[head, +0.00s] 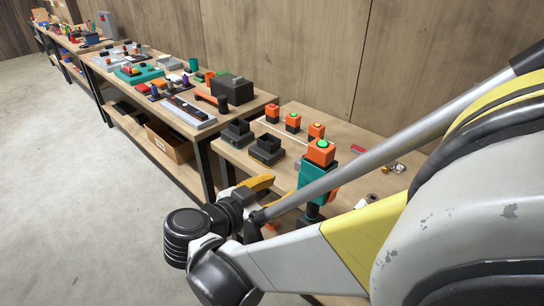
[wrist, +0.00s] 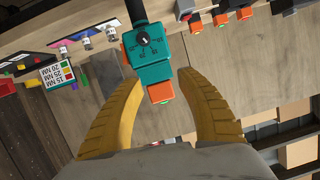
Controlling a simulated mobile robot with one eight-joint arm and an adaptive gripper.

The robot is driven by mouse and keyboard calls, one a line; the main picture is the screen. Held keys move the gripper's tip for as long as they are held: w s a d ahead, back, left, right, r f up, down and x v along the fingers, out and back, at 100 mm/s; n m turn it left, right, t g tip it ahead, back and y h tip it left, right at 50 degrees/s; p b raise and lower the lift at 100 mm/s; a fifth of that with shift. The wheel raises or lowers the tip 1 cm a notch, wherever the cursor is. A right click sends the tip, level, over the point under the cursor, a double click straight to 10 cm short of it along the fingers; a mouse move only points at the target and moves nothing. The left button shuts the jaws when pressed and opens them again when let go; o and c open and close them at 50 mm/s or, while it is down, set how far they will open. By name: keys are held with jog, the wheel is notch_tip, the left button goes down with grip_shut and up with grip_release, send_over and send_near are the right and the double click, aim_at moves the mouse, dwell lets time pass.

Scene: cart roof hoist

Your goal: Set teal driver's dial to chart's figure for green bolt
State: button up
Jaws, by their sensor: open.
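The teal driver (wrist: 154,66) stands on the near bench, with a black dial (wrist: 143,40) on its face in the wrist view. An orange block with a green top (wrist: 160,93) caps it. The head view also shows the driver (head: 316,185), partly behind my arm. My gripper (wrist: 160,80) is open, its yellow fingers either side of the orange block; contact cannot be told. It also shows in the head view (head: 262,184). The chart (wrist: 56,77) reads 15, 25 and 20 NM beside coloured patches; which colour matches which figure is too small to tell. The green bolt cannot be made out.
Orange blocks (head: 293,122) stand behind the driver, and black docks (head: 266,150) to its left. Small metallic pieces (wrist: 86,43) lie near the chart. A longer bench (head: 262,98) with many objects runs away to the left. The floor (head: 70,180) at left is clear.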

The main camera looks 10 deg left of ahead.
notch_tip(320, 180, down, 5)
jog(key=s+g, duration=0.1)
jog(key=b+x, duration=0.3)
jog(key=x, duration=0.7)
jog(key=shift+s+d+r, duration=0.15)
jog(key=shift+d, duration=0.25)
grip_shut()
